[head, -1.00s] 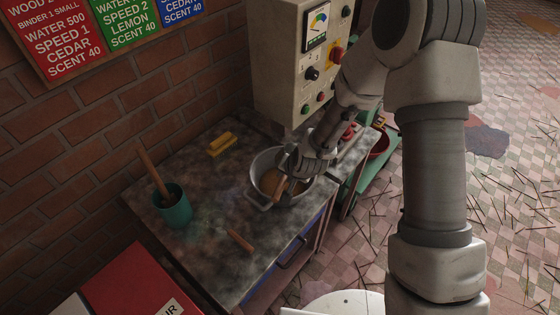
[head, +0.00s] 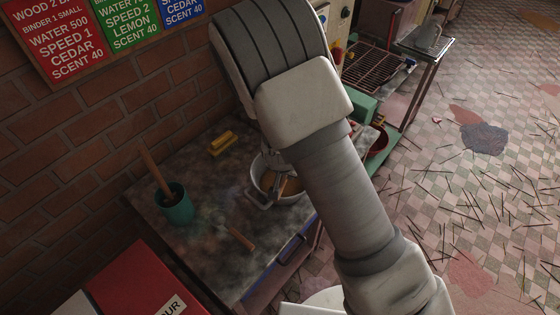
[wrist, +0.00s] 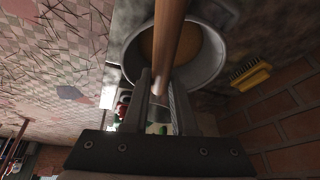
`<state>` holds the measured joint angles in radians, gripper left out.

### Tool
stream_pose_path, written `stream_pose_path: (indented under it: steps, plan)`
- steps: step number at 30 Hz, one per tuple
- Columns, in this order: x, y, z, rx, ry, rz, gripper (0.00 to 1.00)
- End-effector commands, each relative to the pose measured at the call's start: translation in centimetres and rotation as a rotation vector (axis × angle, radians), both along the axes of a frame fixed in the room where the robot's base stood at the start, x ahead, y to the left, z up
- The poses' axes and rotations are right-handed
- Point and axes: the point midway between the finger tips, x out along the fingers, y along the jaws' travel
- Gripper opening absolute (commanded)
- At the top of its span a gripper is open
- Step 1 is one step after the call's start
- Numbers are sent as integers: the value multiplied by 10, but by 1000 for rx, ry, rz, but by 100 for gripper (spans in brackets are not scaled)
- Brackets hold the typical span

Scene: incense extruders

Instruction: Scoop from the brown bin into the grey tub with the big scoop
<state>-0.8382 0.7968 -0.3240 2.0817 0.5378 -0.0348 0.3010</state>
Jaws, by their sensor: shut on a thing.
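The grey tub (head: 257,184) stands on the dark worktop beside the brick wall, with brown material (head: 291,187) inside. My gripper (wrist: 160,98) is shut on a wooden handle (wrist: 168,40), which looks like the big scoop's handle. In the wrist view the handle passes across the tub (wrist: 208,68), over its brown contents. The scoop's bowl cannot be made out. In the head view my arm hides most of the gripper and part of the tub. I cannot identify a brown bin in either view.
A teal cup (head: 176,210) with a wooden stick stands left on the worktop. A yellow brush (head: 222,143) lies behind, and a short brown stick (head: 240,238) in front. A red box (head: 137,282) is at the lower left. Thin sticks litter the floor at right.

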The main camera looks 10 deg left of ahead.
Motion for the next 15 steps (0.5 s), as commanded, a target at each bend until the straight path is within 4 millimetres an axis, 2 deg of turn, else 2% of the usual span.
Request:
stream_pose_path:
  steps: [15]
  plan:
    - [0,2,3,-190,6,7,0]
